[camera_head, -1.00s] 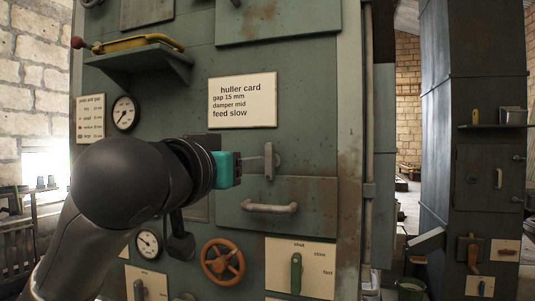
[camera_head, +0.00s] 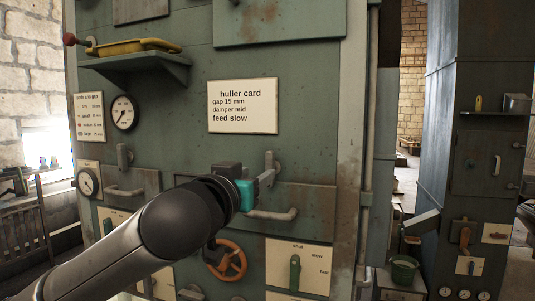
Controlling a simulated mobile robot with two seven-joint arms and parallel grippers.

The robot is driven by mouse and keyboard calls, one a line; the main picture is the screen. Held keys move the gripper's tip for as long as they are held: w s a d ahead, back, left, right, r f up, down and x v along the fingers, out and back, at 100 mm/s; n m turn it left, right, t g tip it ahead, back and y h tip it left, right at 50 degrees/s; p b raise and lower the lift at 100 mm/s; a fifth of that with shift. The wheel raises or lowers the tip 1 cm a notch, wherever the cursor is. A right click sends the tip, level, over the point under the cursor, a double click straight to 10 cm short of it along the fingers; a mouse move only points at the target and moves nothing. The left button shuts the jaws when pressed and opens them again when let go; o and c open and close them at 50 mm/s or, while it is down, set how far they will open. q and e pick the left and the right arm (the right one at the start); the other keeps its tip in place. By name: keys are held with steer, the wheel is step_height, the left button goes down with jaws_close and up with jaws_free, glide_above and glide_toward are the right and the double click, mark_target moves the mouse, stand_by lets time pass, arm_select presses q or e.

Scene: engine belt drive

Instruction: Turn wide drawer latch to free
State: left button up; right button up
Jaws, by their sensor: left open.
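The wide drawer latch (camera_head: 269,162) is a small grey lever on the green machine front, just above the wide drawer (camera_head: 318,200). It looks about upright. The drawer has a pale bar handle (camera_head: 272,214) and looks closed. My left gripper (camera_head: 266,180), with a teal block behind its fingers, is open at the lower end of the latch. The fingers overlap the latch in the picture; I cannot tell whether they touch it. My left wrist and arm hide the left part of the drawer. My right gripper is not in view.
A smaller drawer (camera_head: 145,183) with its own upright latch (camera_head: 123,158) is at the left. Below are an orange handwheel (camera_head: 228,261) and a green lever (camera_head: 294,272) on a plate. A yellow-handled tool lies on a shelf (camera_head: 140,67). The huller card (camera_head: 242,106) hangs above.

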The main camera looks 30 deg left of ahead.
mark_target(268, 166)
arm_select(q)
steer(key=shift+p+x, duration=0.95)
steer(key=shift+x, duration=3)
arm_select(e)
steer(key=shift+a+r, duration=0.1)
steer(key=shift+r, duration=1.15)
arm_select(q)
jaws_close()
